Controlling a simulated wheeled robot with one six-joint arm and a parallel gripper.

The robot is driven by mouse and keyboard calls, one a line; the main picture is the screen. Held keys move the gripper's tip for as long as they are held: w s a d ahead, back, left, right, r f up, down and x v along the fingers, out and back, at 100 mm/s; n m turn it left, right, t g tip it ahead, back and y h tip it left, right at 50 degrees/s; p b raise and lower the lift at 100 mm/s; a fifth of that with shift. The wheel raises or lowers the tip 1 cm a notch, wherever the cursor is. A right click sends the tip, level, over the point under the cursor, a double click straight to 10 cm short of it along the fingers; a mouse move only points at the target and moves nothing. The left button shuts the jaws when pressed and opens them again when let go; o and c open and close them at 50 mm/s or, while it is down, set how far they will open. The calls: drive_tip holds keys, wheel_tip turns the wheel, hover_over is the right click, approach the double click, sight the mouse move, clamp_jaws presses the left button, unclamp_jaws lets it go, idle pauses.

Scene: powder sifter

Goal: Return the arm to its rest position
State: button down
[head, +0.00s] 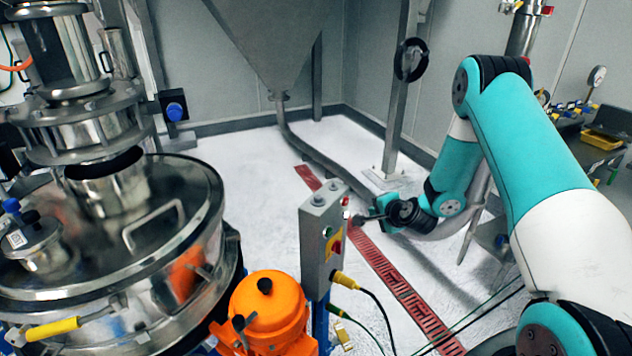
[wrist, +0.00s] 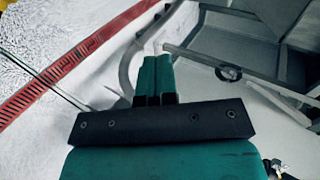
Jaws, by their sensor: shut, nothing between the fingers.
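My gripper (head: 358,217) is at the end of my teal and white arm, in the middle right of the head view. It points left, close to the right side of the grey control box (head: 322,240); I cannot tell whether they touch. In the wrist view the two teal fingers of my gripper (wrist: 154,62) are pressed together with nothing between them. Beyond them lie the pale floor and a grey pipe.
A steel sifter (head: 150,230) with an orange motor (head: 268,305) stands at the left. A hopper (head: 275,45) hangs at the back, with a hose on the floor. A red floor grating (head: 390,275) crosses the middle. A bench with a yellow tray (head: 601,140) is at the right.

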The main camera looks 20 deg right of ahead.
drive_tip(key=a+r+n+g+y+b, duration=0.1)
drive_tip(key=a+r+n+g+y, duration=0.15)
drive_tip(key=a+r+n, duration=0.65)
drive_tip(key=s+a+r+n+g+y+b, duration=0.1)
drive_tip(key=s+a+r+n+g+y, duration=0.1)
drive_tip(key=s+a+r, duration=0.4)
drive_tip(key=s+a+r+n+g+y+b, duration=0.1)
drive_tip(key=s+a+r+n+g, duration=0.15)
drive_tip(key=s+a, duration=0.4)
drive_tip(key=s+a+r+n+g, duration=0.1)
drive_tip(key=s+a+n, duration=0.1)
drive_tip(key=s, duration=0.5)
drive_tip(key=s+a+r+n+g+h+b, duration=0.1)
drive_tip(key=s+a+r+n+g, duration=0.1)
drive_tip(key=s+n, duration=0.3)
drive_tip(key=s+a+r+n+g, duration=0.1)
drive_tip(key=s+a+r+n, duration=0.1)
drive_tip(key=s, duration=0.8)
drive_tip(key=shift+a+r+n+g, duration=0.15)
drive_tip(key=shift+n+g, duration=0.15)
drive_tip(key=shift+n, duration=0.45)
